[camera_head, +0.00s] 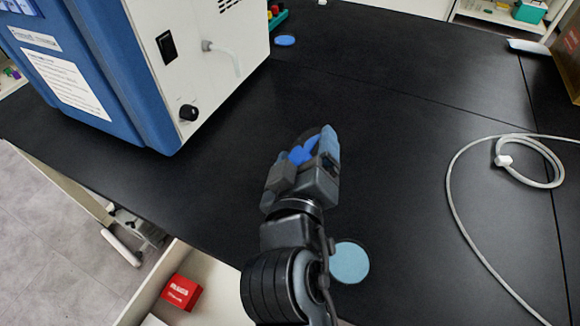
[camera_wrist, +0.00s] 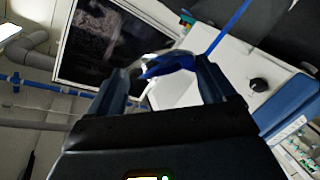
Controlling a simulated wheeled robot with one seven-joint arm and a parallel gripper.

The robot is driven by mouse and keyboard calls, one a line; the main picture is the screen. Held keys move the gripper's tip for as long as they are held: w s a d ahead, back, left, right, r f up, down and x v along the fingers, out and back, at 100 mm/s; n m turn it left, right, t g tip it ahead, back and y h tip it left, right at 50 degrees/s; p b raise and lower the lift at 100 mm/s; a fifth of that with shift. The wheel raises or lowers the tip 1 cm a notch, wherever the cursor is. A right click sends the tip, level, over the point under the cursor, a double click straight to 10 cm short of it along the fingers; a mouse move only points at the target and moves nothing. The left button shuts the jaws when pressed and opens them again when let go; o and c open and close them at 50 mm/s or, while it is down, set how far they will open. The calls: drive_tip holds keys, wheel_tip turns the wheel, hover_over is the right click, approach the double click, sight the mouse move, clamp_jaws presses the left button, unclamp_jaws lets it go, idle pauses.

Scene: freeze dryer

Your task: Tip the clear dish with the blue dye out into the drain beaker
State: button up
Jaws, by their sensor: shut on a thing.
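My gripper (camera_head: 306,152) is above the black bench in the head view, with its jaws shut on the clear dish. Blue dye in the dish (camera_head: 299,155) shows between the fingers. In the wrist view my gripper (camera_wrist: 164,70) has the dish's clear rim and blue dye (camera_wrist: 168,65) between its fingertips. The dish looks tilted there, but how much dye is in it is hard to tell. I cannot make out a drain beaker in either view.
A blue and white machine (camera_head: 200,70) stands at the upper left, with a short hose (camera_head: 224,57). A pale blue disc (camera_head: 349,262) lies right of my arm, and a blue disc (camera_head: 285,40) lies farther back. A cable (camera_head: 452,190) coils at right. The middle bench is clear.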

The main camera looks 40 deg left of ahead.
drive_tip(key=shift+s+a+r+n+p, duration=0.1)
drive_tip(key=shift+a+r+n+p, duration=0.05)
drive_tip(key=shift+r+n+p, duration=0.2)
idle(0.6)
drive_tip(key=shift+s+a+f+n, duration=0.15)
drive_tip(key=shift+a+f+n, duration=0.1)
drive_tip(key=shift+f+n, duration=0.4)
idle(1.7)
drive_tip(key=shift+s+a+r+n+t+h+p, duration=0.15)
drive_tip(key=shift+a+r+n+t+h+p, duration=0.1)
drive_tip(key=shift+n, duration=0.55)
drive_tip(key=shift+s+a+r+n+t+h+p, duration=0.15)
drive_tip(key=shift+a+n+t+p, duration=0.1)
drive_tip(key=shift+n, duration=0.55)
idle(3.1)
